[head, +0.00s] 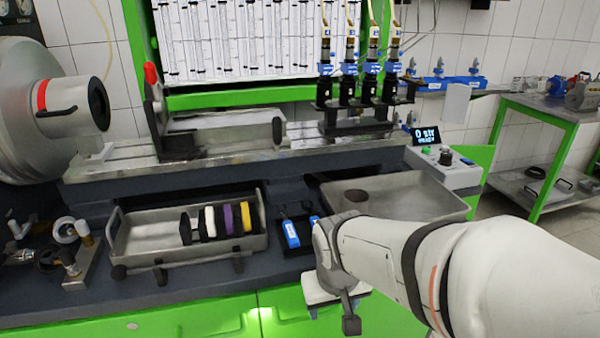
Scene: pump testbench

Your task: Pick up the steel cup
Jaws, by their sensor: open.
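I cannot pick out a steel cup for certain. My gripper (335,300) hangs at the bench's front edge, in front of the green cabinet and below the small black holder. It is open, and no object shows in it. My arm comes in from the right and hides the near part of the right tray.
A left steel tray (150,238) holds a row of coloured discs (222,220). Blue-handled items (291,234) stand in a black holder. Metal fittings (72,250) lie far left. A control box (443,170) stands right. Dark bench surface between is narrow.

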